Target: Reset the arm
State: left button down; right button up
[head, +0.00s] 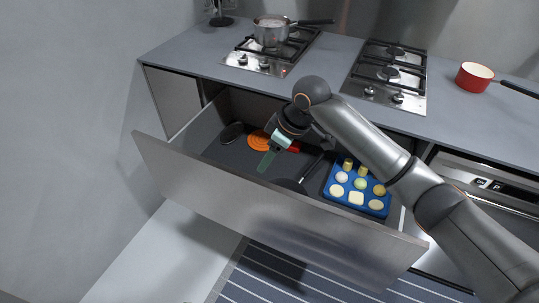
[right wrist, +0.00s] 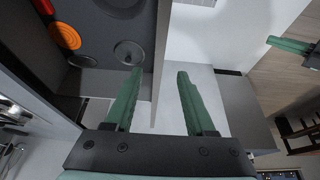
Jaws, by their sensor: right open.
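My right arm reaches in from the right in the head view. Its right gripper (head: 267,160) hangs over the open drawer (head: 270,213), fingers pointing down toward the drawer's front. In the right wrist view the two green fingers of the right gripper (right wrist: 159,76) are apart with nothing between them. The drawer front's edge shows beyond and beside them. Green finger-like parts, seemingly my left gripper (right wrist: 291,48), show at the right edge of the right wrist view, partly cut off. The left arm does not show in the head view.
The drawer holds an orange disc (head: 258,140), a dark oval item (head: 231,132), and a blue tray (head: 334,199) with several yellow and pale pieces. Above it, the counter (head: 333,62) carries two hobs, a steel pot (head: 271,34) and a red pan (head: 474,77). A striped runner (head: 290,275) lies below.

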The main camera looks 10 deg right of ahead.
dwell(0.5)
jog(key=s+f+m, duration=0.3)
jog(key=s+f, duration=0.7)
jog(key=s, duration=0.3)
jog(key=s+d+f+m+t+h, duration=0.1)
jog(key=s+d+m+h, duration=0.15)
jog(key=s+d, duration=0.5)
jog(key=s+d+f+m+h, duration=0.15)
jog(key=s+d+m, duration=0.25)
jog(key=s+d, duration=0.4)
jog(key=w+a+f+t+y, duration=0.2)
jog(key=a+f+t, duration=0.3)
jog(key=f, duration=0.6)
jog(key=shift+w+a+t+y, duration=0.3)
jog(key=shift+w+a, duration=0.2)
jog(key=shift+w, duration=0.15)
